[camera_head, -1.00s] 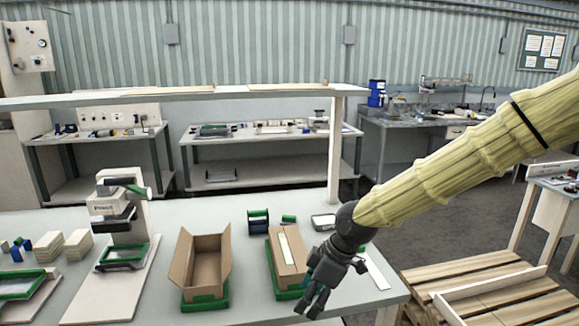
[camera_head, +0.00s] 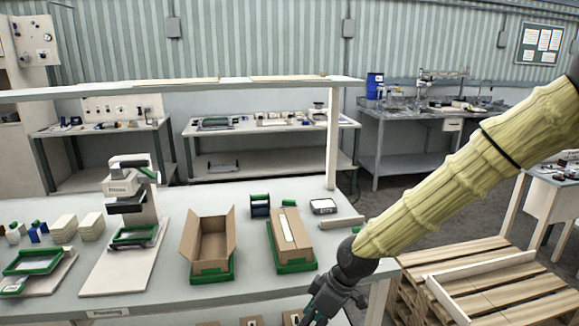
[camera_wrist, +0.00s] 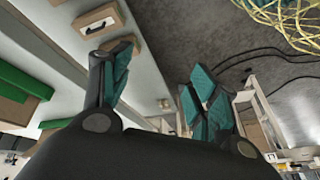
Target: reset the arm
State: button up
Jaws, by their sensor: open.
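My gripper (camera_head: 322,305) is at the bottom of the head view, in front of the table's front edge at its right end. Its lower part is cut off by the frame. In the wrist view my gripper (camera_wrist: 160,92) shows its teal-padded fingers spread apart, with nothing between them. My arm, in a yellow cover, comes in from the right. An open cardboard box (camera_head: 209,246) and a closed cardboard box (camera_head: 290,238) stand in green trays on the table (camera_head: 160,296), left of my gripper.
A pallet stack (camera_head: 490,290) stands right of the table. A press-like stand (camera_head: 130,205) is on the table's left half. More boxes (camera_head: 246,321) show below the front edge. Yellow strands (camera_wrist: 285,20) lie on the floor.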

jog(key=s+d+f+m+h, duration=0.1)
jog(key=s+d+f+m, duration=0.25)
jog(key=s+f, duration=0.55)
jog(key=s+d+f+m, duration=0.2)
jog(key=s+f+m, duration=0.25)
jog(key=f, duration=0.75)
jog(key=s+d+f+m+h, duration=0.2)
jog(key=s+d+f, duration=0.3)
jog(key=s, duration=0.3)
jog(key=s+d+f+m+h, duration=0.1)
jog(key=s+d+f+m, duration=0.2)
jog(key=s+d+f, duration=0.2)
jog(key=s+d, duration=0.2)
jog(key=s, duration=0.1)
jog(key=shift+s+m+h, duration=0.4)
jog(key=shift+f, duration=0.1)
